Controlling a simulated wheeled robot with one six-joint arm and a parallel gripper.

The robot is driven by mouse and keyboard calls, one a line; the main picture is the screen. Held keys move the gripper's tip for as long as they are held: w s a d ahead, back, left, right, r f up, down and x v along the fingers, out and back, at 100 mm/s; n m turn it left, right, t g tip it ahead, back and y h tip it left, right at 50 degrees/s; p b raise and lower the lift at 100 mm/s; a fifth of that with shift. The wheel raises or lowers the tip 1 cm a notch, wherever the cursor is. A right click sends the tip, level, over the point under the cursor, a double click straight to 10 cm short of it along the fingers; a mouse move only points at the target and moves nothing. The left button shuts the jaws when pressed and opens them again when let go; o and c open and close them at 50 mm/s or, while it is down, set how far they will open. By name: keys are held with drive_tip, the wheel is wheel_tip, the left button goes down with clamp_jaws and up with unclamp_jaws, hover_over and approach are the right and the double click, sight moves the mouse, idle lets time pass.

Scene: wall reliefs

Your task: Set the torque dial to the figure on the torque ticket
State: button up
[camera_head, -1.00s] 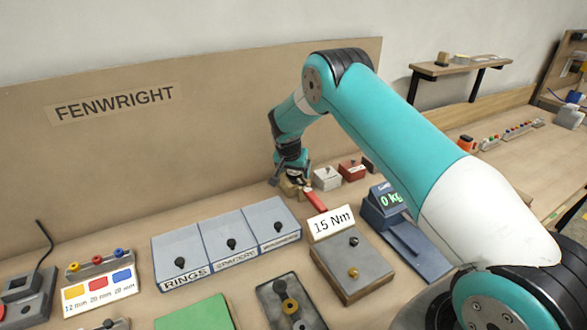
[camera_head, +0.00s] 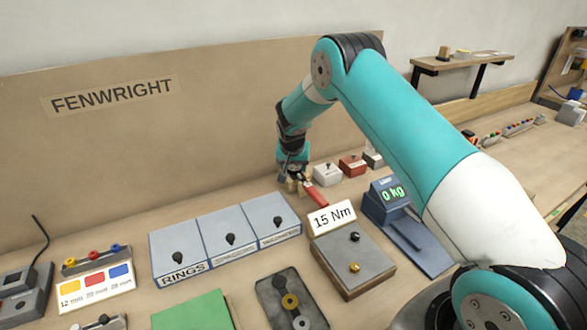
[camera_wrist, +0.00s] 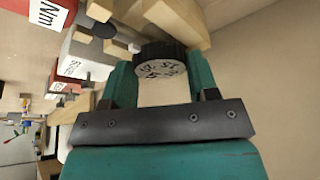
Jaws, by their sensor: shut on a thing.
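The torque ticket (camera_head: 332,216) is a white card reading "15 Nm", standing at the back of a grey box on the bench. In the wrist view, the torque dial (camera_wrist: 160,52) is a dark ribbed knob with small figures on a pale face; the figures are too tilted and small to read surely. My gripper (camera_wrist: 162,80) has its two green fingers on either side of the dial, shut on it.
Small white (camera_head: 327,174) and red (camera_head: 353,166) boxes stand right of my gripper. A blue scale (camera_head: 392,205) reads 0 kg. Lidded grey bins (camera_head: 226,238), one labelled RINGS, lie in front to the left. The FENWRIGHT backboard (camera_head: 200,120) rises close behind.

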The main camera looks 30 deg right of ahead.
drive_tip(key=n+b, duration=0.1)
drive_tip(key=n, duration=0.1)
drive_tip(key=n+y+b, duration=0.1)
drive_tip(key=n, duration=0.1)
drive_tip(key=n+t+y+b, duration=0.1)
drive_tip(key=n+b, duration=0.1)
drive_tip(key=shift+d+f, duration=0.1)
drive_tip(key=shift+d, duration=0.15)
drive_tip(key=n+y+b, duration=0.1)
drive_tip(key=n+b, duration=0.1)
drive_tip(key=n, duration=0.1)
drive_tip(key=shift+d+n+y, duration=0.1)
drive_tip(key=shift+n+y, duration=0.2)
drive_tip(key=shift+n, duration=0.1)
drive_tip(key=shift+d+n+g+y+b, duration=0.1)
drive_tip(key=shift+n+g+y+b, duration=0.5)
drive_tip(key=shift+n, duration=1.4)
drive_tip(key=o, duration=0.9)
drive_tip(key=shift+o, duration=0.2)
drive_tip(key=shift+r, duration=0.2)
drive_tip(key=b+v, duration=0.2)
drive_tip(key=v, duration=1.5)
drive_tip(key=shift+s+d+b, duration=0.2)
drive_tip(key=shift+d+b, duration=0.05)
drive_tip(key=shift+b, duration=0.05)
